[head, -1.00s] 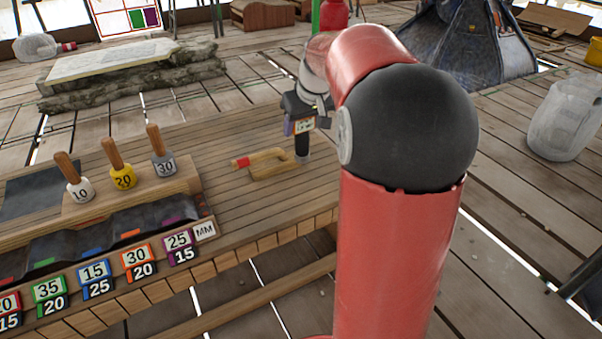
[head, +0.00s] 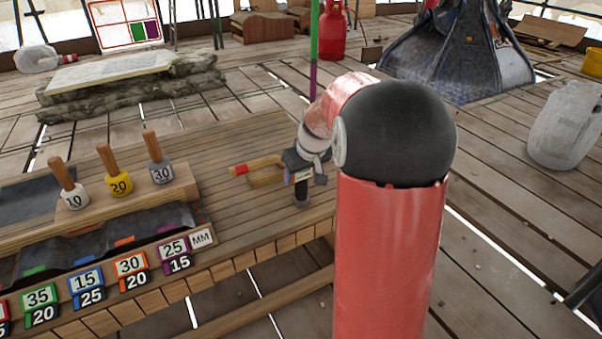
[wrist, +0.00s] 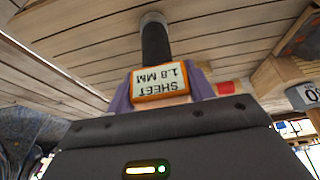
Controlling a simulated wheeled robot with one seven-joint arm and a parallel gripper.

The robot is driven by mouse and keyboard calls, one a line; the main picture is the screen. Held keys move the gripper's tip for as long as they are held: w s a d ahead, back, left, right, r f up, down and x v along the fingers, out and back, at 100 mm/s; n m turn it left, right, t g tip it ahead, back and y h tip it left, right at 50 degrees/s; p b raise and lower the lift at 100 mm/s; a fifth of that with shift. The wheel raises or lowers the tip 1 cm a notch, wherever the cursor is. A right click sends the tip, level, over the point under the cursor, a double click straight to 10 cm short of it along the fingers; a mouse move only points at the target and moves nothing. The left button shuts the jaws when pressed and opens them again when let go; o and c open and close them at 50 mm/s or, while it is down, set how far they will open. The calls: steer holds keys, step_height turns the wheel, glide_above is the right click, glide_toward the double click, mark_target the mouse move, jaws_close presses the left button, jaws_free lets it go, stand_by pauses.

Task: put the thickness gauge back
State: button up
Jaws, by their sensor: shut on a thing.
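The thickness gauge is a dark cylinder (head: 301,190) with a pale grey foot and an orange-framed display. It is in my gripper (head: 302,173), over the right part of the plank bench (head: 225,217). In the wrist view the display (wrist: 160,82) reads "SHEET 1.8 MM" upside down, and the shaft (wrist: 155,42) points away from the gripper. My gripper is shut on the gauge; purple parts flank the display. I cannot tell whether the foot touches the bench. A wooden piece with a red end (head: 258,167) lies just behind and left of the gauge.
A wooden stand (head: 105,214) on the left holds three wooden-handled pieces marked 10, 20 and 30. In front is a tray of bins with coloured number labels (head: 130,264). Bare bench lies between the tray and the gauge. The bench's front edge is near.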

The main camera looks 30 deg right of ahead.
steer(key=shift+f, duration=0.15)
steer(key=o, duration=1.2)
steer(key=shift+c, duration=0.2)
steer(key=p+v, duration=0.2)
steer(key=v, duration=0.9)
steer(key=s+a+r, duration=0.3)
steer(key=s+a, duration=0.8)
steer(key=s+a+f, duration=0.1)
steer(key=s+a, duration=0.1)
steer(key=s, duration=0.4)
steer(key=s+a+f, duration=0.2)
steer(key=s, duration=0.3)
steer(key=shift+s+a+f+t, duration=0.15)
steer(key=shift+s+a+t, duration=0.25)
